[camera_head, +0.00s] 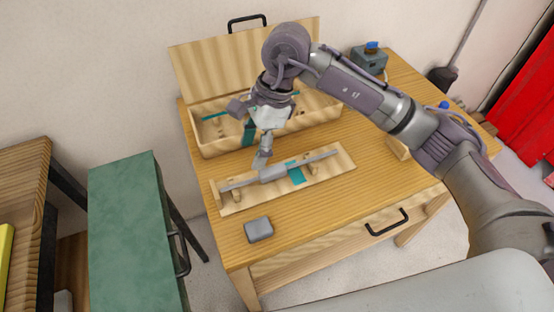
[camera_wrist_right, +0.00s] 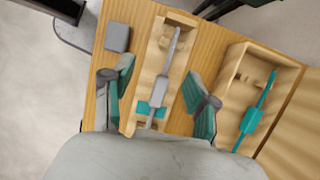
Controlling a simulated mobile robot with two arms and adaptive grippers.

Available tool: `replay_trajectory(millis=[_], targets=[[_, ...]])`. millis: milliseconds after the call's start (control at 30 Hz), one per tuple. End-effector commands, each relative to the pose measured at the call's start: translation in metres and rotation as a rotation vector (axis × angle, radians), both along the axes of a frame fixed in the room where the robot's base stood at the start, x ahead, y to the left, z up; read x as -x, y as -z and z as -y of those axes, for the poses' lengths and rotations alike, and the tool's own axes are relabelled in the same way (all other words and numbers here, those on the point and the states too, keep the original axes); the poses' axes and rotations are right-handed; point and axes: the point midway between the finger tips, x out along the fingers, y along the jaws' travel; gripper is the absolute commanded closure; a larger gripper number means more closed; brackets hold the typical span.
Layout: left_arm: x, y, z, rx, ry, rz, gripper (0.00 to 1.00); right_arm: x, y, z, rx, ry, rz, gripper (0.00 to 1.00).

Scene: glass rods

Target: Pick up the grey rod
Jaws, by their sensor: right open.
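The grey rod (camera_head: 315,157) lies across two small supports on a wooden stand on the table. It has a thicker grey middle part, and a teal patch shows on the stand beside it. It also shows in the right wrist view (camera_wrist_right: 160,88), running between my fingers. My right gripper (camera_head: 264,161) is above the rod near its thicker part, pointing down. In the right wrist view the right gripper (camera_wrist_right: 160,92) has its two teal-padded fingers wide apart, one on each side of the stand, with nothing held. My left gripper is not in view.
An open wooden box (camera_head: 218,147) with a teal rod (camera_wrist_right: 253,117) stands behind the stand. A small grey block (camera_head: 258,229) lies near the table's front left. A grey device with a blue top (camera_head: 370,57) is at the back. A green cabinet (camera_head: 125,230) stands left of the table.

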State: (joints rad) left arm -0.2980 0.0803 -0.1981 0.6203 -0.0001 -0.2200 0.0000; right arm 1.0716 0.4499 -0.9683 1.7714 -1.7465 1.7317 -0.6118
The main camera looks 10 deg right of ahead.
Motion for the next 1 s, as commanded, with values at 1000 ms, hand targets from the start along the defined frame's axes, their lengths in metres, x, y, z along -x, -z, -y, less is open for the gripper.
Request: replay_trajectory(millis=[1000], targets=[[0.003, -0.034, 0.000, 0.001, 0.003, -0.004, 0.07, -0.027, 0.089, 0.067, 0.325, 0.010, 0.079, 0.42]])
